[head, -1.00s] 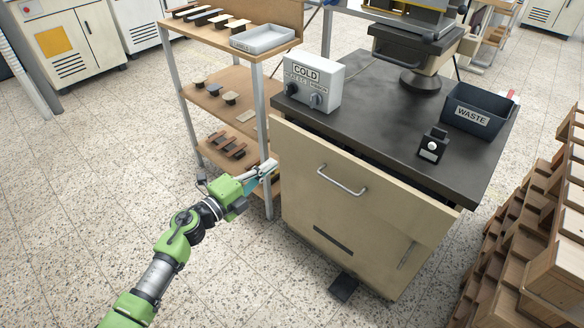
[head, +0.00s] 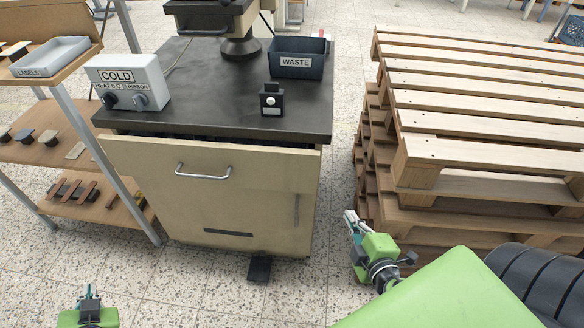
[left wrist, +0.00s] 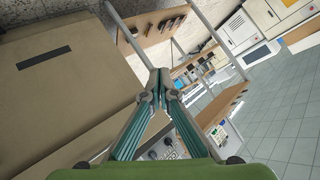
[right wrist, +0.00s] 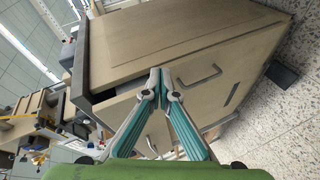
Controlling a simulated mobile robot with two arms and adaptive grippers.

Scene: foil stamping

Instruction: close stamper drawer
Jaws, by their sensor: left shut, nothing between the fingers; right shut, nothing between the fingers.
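The stamper cabinet's drawer (head: 237,175) has a beige front with a metal bar handle (head: 203,172). Its front stands out from the cabinet, with a dark gap below the black top. My left gripper (head: 88,293) is low at the bottom left of the head view, shut and empty, apart from the drawer. The left wrist view shows its closed fingers (left wrist: 160,74) beside the cabinet. My right gripper (head: 351,216) is shut and empty, to the right of the cabinet. In the right wrist view its fingertips (right wrist: 160,72) overlap the drawer front; contact cannot be told.
On the cabinet's black top (head: 200,95) are a COLD control box (head: 128,84), a WASTE bin (head: 298,60) and a small black device (head: 271,99). Stacked pallets (head: 470,120) stand at right, a shelf rack (head: 80,120) at left. A pedal (head: 259,268) lies in front.

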